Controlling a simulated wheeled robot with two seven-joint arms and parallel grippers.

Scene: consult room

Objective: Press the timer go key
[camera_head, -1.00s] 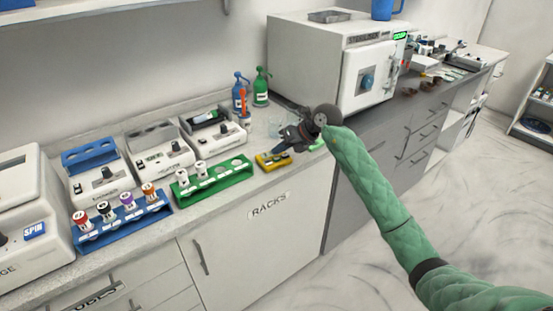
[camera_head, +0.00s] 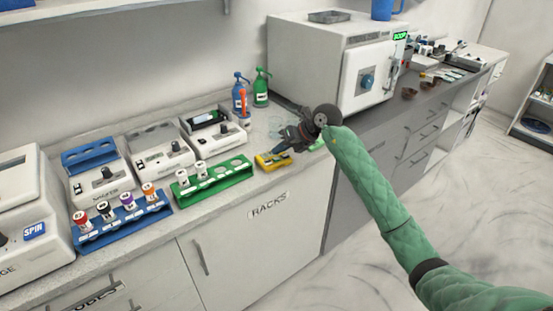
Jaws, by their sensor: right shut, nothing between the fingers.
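A small yellow device (camera_head: 266,162), which looks like the timer, lies near the front edge of the counter, right of the green rack. My right gripper (camera_head: 276,151) comes in from the right and is shut and empty. My left gripper is not in view.
The green rack (camera_head: 228,178) and blue rack (camera_head: 118,230) hold capped tubes. Several white machines stand behind them. Blue (camera_head: 240,93) and green (camera_head: 261,88) bottles stand behind my gripper. A large white steriliser-like box (camera_head: 300,55) stands to the right.

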